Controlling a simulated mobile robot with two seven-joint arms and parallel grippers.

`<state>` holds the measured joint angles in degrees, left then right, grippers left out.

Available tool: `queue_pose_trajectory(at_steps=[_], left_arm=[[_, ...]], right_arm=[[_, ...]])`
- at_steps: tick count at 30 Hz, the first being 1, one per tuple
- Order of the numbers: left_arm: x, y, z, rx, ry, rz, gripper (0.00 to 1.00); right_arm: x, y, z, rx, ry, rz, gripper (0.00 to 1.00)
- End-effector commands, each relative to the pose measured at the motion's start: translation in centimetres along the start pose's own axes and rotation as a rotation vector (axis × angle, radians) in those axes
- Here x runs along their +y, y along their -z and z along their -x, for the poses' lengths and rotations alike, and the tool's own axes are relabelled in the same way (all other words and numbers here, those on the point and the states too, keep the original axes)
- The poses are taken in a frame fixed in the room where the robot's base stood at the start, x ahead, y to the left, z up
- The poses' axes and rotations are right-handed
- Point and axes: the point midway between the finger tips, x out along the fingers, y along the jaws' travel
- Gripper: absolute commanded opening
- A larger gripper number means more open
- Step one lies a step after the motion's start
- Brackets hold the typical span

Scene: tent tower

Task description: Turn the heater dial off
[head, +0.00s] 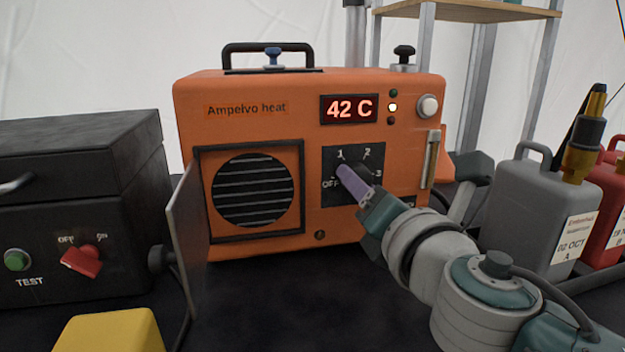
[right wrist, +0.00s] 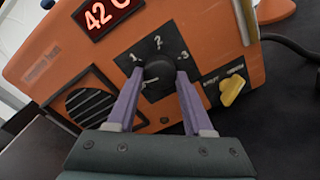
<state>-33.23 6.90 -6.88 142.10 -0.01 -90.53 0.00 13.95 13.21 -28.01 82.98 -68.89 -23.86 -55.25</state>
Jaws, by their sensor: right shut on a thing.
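The orange heater (head: 230,85) stands upright on a dark surface, with "42 C" on its red display (head: 349,109). Below the display is a black plate marked OFF, 1, 2 and 3, with a black dial (head: 364,172) partly hidden by my gripper in the head view. My right gripper (head: 347,172) is at the dial with its purple fingers. In the right wrist view the two fingers (right wrist: 157,84) are on either side of the round dial (right wrist: 160,72), shut on it. I cannot tell which mark the dial points to. My left gripper is out of view.
A yellow knob (right wrist: 232,91) is on the heater, right of the dial. A thin panel (head: 186,225) sticks out left of the grille. A black box (head: 70,155) with a red switch (head: 82,262) stands left. A grey canister (head: 530,210) stands right, near my arm.

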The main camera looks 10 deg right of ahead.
Motion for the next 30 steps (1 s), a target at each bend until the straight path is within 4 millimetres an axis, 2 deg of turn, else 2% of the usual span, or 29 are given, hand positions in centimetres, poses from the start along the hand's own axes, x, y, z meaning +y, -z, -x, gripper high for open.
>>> queue_pose_trajectory(at_steps=[12,28,29,30], left_arm=[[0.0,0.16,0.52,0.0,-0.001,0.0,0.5],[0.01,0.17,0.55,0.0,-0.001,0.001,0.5],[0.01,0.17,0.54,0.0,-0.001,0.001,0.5],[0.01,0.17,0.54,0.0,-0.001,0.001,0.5]], right_arm=[[-0.02,-0.04,-0.02,-0.005,0.004,0.178,0.0],[-0.05,-0.01,-0.01,-0.006,0.004,0.2,0.0],[-0.04,-0.01,-0.01,-0.006,0.004,0.2,0.53],[-0.04,-0.01,-0.01,-0.006,0.004,0.199,0.58]])
